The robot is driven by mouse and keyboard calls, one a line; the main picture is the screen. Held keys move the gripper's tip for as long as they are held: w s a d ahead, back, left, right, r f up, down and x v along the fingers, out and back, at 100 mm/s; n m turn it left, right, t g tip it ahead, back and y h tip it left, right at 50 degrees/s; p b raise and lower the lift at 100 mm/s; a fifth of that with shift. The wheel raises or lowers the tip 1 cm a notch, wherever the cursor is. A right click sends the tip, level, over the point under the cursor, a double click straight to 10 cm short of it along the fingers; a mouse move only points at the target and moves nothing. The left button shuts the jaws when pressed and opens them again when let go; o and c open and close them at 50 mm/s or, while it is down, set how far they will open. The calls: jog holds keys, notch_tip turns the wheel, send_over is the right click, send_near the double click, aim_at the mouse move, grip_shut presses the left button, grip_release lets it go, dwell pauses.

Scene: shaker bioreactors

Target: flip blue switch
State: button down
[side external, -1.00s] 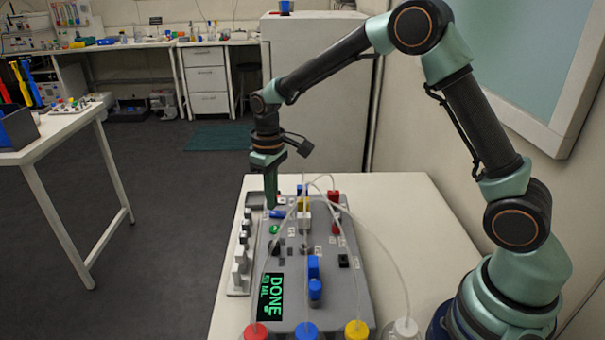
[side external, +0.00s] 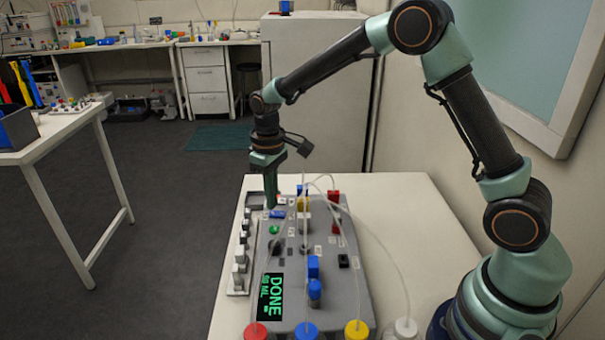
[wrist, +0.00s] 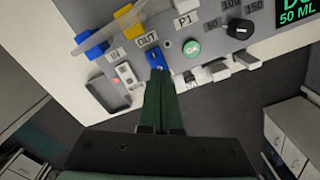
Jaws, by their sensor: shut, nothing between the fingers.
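The blue switch (side external: 278,214) sits on the far left part of the grey bioreactor panel (side external: 340,277). In the wrist view the blue switch (wrist: 154,57) lies just beyond my fingertips, below the OUT label. My gripper (side external: 271,206) points straight down at the panel's left edge, with its tips right beside the switch. In the wrist view my gripper (wrist: 161,76) is shut, with its two green fingers together and nothing between them. I cannot tell whether the tips touch the switch. They hide a little of it.
A green OK button (wrist: 191,48) and a dark knob (wrist: 240,28) are near the switch. A small red-and-white switch (wrist: 126,74) is on its other side. Clear tubes arch over the panel to several coloured caps. The screen (side external: 269,296) reads DONE.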

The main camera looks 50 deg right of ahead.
aim_at(273, 213)
jog(key=shift+f, duration=0.95)
dwell(0.8)
jog(key=shift+r, duration=3.55)
jog(key=shift+r, duration=0.1)
jog(key=s+d+r+m+t, duration=0.1)
jog(key=s+d+r+t, duration=0.1)
jog(key=s+r, duration=0.3)
jog(key=s+d+r+m+t, duration=0.2)
jog(key=s+r+t, duration=0.1)
jog(key=s, duration=1)
jog(key=shift+d+r+t, duration=0.15)
jog(key=shift+r+t, duration=0.15)
jog(key=shift+r, duration=0.55)
jog(key=shift+s, duration=0.1)
